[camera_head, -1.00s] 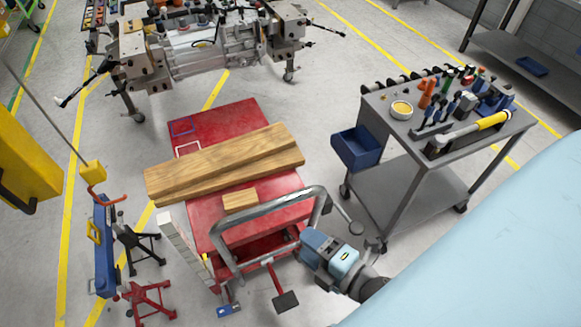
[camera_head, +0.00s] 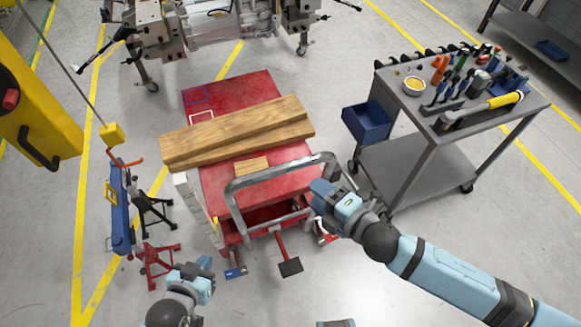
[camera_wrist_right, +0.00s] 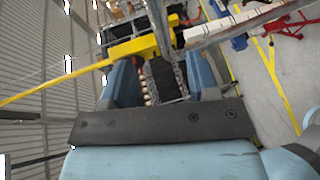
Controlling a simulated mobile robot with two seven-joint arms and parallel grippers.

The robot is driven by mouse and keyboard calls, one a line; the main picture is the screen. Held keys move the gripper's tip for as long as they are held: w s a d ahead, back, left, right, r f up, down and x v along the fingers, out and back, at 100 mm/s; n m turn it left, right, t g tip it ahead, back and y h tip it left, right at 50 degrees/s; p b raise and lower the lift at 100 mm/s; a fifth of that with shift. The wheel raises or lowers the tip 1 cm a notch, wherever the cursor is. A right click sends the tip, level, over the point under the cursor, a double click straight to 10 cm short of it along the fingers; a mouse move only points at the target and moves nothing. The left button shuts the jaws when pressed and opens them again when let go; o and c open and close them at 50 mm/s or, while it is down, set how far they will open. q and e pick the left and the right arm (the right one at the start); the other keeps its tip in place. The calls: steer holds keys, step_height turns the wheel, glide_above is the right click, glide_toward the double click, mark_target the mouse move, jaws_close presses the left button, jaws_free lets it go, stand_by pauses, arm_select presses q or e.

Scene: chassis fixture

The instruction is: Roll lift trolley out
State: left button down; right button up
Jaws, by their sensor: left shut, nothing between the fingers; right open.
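The red lift trolley (camera_head: 235,92) stands in the middle of the floor, with two long wooden planks (camera_head: 236,132) and a small wood block (camera_head: 251,166) on its top. Its grey tubular handle (camera_head: 237,207) is at the near end, above a foot pedal (camera_head: 290,267). My right gripper (camera_head: 320,190) is open at the handle's right side; I cannot tell whether the bar lies between its fingers. The right wrist view shows the open fingers (camera_wrist_right: 162,80) apart. My left gripper (camera_head: 207,268) is shut and empty, left of and nearer than the handle.
A grey tool cart (camera_head: 405,165) with a blue bin (camera_head: 367,122) stands close on the right. A blue and red stand (camera_head: 121,215) and a yellow hoist (camera_head: 35,105) are on the left. The chassis fixture (camera_head: 215,22) is behind the trolley. Near floor is mostly clear.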

mark_target(287, 172)
steer(key=p+x, duration=0.1)
steer(key=x, duration=1.1)
steer(key=shift+w+a+p, duration=0.15)
steer(key=shift+p, duration=0.15)
jaws_close()
